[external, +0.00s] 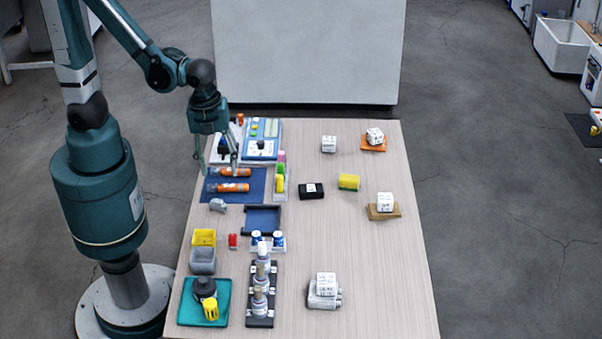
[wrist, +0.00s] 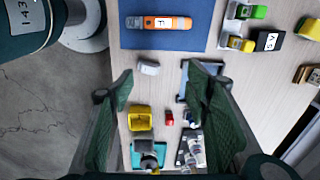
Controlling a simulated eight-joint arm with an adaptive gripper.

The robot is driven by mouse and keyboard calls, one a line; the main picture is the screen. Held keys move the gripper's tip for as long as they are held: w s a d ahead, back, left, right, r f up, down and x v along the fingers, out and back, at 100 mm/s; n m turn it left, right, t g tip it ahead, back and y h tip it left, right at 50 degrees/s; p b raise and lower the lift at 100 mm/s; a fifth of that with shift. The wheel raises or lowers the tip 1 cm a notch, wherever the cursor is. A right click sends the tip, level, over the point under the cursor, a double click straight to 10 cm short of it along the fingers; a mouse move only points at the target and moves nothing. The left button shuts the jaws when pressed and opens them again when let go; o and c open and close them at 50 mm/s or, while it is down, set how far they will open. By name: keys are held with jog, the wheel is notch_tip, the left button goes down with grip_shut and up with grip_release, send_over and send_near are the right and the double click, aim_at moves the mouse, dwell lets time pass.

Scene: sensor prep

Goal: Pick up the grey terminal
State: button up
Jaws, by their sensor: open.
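The grey terminal (external: 218,205) appears to be the small light grey block lying on the table just in front of the blue mat. It also shows in the wrist view (wrist: 149,68), between the two fingertips in the picture and apart from both. My gripper (external: 215,166) points down above the blue mat with its fingers spread and nothing between them. In the wrist view, my gripper (wrist: 158,72) has its green fingers wide apart at left and right. The terminal is fully visible in both views.
Orange cylinders (external: 233,187) lie on the blue mat (external: 254,196) under my gripper. A dark blue tray (external: 262,219) stands right of the terminal. Yellow (external: 204,237) and grey (external: 203,268) bins and a red block (external: 233,241) are nearer the front.

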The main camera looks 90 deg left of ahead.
aim_at(218, 201)
jog(key=shift+s+d+f+m+g+b, duration=0.15)
jog(key=shift+s+d+f+m, duration=0.1)
jog(key=shift+f+m, duration=0.4)
jog(key=shift+s+d+f+m+g+b, duration=0.15)
jog(key=shift+f+m, duration=0.25)
jog(key=shift+f, duration=0.45)
jog(key=shift+s+d+f+m+g+b, duration=0.1)
jog(key=shift+s+d+f+m+g, duration=0.15)
jog(key=shift+f+m, duration=0.4)
jog(key=shift+f, duration=0.1)
jog(key=shift+w+f, duration=0.1)
jog(key=shift+d+f+b, duration=0.1)
jog(key=shift+f+b, duration=0.3)
jog(key=shift+f, duration=0.8)
jog(key=shift+d+f+b, duration=0.2)
jog(key=shift+f+b, duration=0.95)
jog(key=shift+f, duration=1.45)
jog(key=shift+c, duration=0.7)
jog(key=c, duration=0.7)
